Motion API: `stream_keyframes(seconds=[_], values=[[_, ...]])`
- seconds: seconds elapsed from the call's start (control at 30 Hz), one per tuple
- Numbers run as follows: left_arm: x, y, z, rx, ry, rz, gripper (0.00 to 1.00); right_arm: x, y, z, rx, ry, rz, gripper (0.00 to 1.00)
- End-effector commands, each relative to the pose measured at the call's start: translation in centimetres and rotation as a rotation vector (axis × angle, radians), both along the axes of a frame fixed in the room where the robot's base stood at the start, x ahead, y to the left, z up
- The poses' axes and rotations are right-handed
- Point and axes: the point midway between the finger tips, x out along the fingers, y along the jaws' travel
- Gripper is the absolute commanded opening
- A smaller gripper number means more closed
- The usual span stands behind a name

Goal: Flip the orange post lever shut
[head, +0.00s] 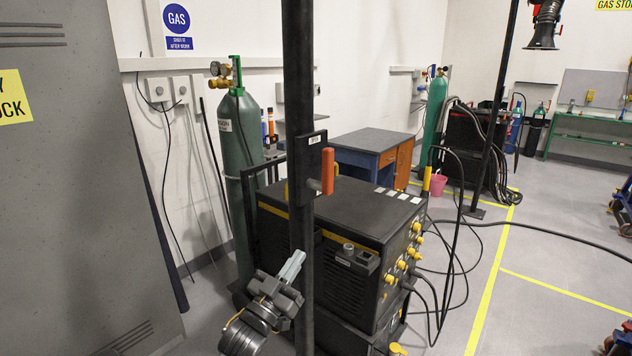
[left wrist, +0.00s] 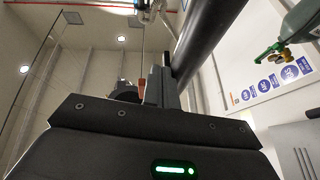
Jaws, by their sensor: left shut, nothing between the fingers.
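The orange lever (head: 328,171) stands upright on a dark bracket on the black post (head: 301,215), just right of the post in the head view. A small white label (head: 314,140) sits above it, too small to read surely. My left gripper (head: 294,262) is shut and empty, below the lever and close to the post, with its fingers pointing up. In the left wrist view its fingers (left wrist: 163,92) point up beside the dark post (left wrist: 208,38). A small orange-red piece (left wrist: 141,88), perhaps the lever, shows just left of them. My right gripper is not in view.
A black welding machine (head: 345,230) with yellow knobs stands behind the post. A green gas cylinder (head: 238,135) is behind it to the left. A grey cabinet (head: 70,190) fills the far left. Cables lie on the floor at right.

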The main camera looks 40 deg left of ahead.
Motion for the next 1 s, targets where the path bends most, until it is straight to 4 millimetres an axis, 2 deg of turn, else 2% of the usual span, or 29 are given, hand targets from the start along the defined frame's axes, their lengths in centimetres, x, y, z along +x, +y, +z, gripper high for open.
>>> stream_keyframes(seconds=[0.03,0.1,0.2,0.27,0.4,0.7,1.0], values=[[-1.5,-0.8,3.7,-0.010,-0.087,-0.035,0.00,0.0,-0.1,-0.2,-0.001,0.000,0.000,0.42],[-3.4,-1.6,7.6,-0.025,-0.179,-0.072,0.00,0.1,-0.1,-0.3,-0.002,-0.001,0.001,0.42],[-5.5,-2.4,11.1,-0.043,-0.268,-0.113,0.00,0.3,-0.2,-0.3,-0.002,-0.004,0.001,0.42],[-6.4,-2.7,12.3,-0.049,-0.299,-0.129,0.00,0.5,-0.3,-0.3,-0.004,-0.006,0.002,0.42],[-7.1,-2.9,13.3,-0.055,-0.324,-0.140,0.00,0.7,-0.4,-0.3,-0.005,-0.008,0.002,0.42],[-6.9,-2.8,13.3,-0.055,-0.322,-0.139,0.00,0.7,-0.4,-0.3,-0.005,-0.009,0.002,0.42],[-4.9,-2.8,15.1,-0.052,-0.328,-0.140,0.00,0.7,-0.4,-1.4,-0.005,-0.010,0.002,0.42]])
